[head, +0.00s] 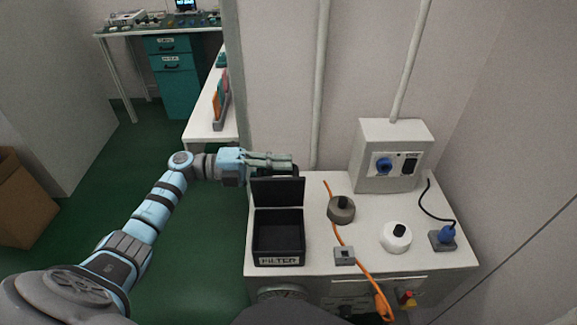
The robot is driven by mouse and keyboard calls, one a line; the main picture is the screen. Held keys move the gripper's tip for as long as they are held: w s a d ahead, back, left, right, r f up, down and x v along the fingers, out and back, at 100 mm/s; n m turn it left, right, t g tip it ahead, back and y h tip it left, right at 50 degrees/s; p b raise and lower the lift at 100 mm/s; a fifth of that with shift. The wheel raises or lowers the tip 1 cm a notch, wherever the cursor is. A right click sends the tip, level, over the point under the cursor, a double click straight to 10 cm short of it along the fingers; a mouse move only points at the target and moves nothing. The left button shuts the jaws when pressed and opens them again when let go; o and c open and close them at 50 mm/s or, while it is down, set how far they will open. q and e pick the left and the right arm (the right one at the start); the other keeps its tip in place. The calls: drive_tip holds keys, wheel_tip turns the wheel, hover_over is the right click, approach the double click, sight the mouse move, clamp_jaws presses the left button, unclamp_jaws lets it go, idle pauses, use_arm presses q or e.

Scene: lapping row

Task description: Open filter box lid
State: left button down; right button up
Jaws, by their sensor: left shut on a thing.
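The filter box (280,249) is a black open-topped box on the left part of the white cabinet top, with a "FILTER" label on its front. Its lid (278,193) stands raised, about upright, at the back of the box. The inside of the box shows dark and looks empty. My left gripper (284,162) reaches in from the left and is shut on the lid at its top edge. The exact contact of the fingers is hard to make out. My right gripper is not in view.
A grey switch box (392,157) stands at the back wall.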

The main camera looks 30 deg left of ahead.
use_arm(q)
drive_tip(key=shift+r, duration=0.1)
drive_tip(key=c, duration=1.6)
unclamp_jaws()
drive_tip(key=v, duration=1.2)
